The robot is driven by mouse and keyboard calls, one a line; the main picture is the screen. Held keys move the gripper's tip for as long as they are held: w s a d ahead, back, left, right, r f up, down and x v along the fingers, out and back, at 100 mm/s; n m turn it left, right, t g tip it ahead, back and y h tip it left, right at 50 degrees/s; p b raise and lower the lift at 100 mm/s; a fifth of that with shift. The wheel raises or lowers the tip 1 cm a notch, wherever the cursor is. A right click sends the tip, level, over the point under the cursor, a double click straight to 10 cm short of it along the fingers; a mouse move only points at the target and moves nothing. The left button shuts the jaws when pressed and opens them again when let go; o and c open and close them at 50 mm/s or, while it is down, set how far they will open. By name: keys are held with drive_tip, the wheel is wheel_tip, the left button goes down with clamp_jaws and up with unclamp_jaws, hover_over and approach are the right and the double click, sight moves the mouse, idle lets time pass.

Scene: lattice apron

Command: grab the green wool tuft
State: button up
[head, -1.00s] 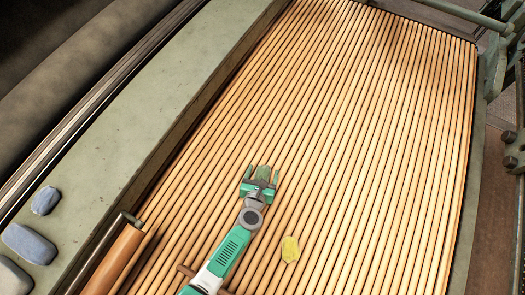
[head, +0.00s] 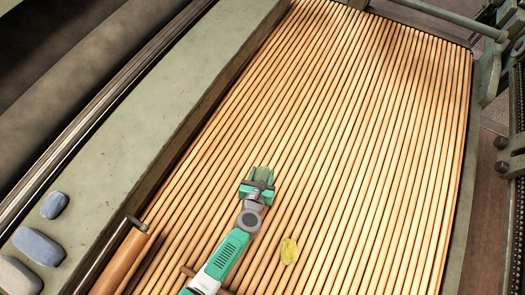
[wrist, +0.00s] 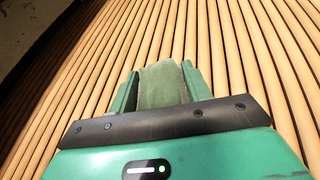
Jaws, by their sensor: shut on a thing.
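The green wool tuft (wrist: 162,86) is between the two fingers of my gripper in the wrist view, with a finger against each side. In the head view the tuft (head: 262,174) shows as a dull green patch at the end of my arm. My gripper (head: 260,177) is shut on it, over the wooden slats (head: 340,130). In the wrist view my gripper (wrist: 160,90) hides the near end of the tuft. I cannot tell whether the tuft touches the slats.
A yellow tuft (head: 289,251) lies on the slats to the right of my arm. A wooden roller (head: 120,262) lies along the lower left edge. The slats beyond my gripper are clear.

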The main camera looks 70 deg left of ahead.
drive_tip(key=s+d, duration=0.3)
drive_tip(key=s+d+p, duration=0.1)
drive_tip(key=s+d, duration=0.3)
drive_tip(key=s+d+r, duration=0.1)
drive_tip(key=s+d, duration=0.2)
drive_tip(key=d, duration=0.1)
drive_tip(key=shift+s+d+p, duration=0.15)
drive_tip(key=shift+s+p, duration=0.2)
drive_tip(key=shift+s, duration=0.05)
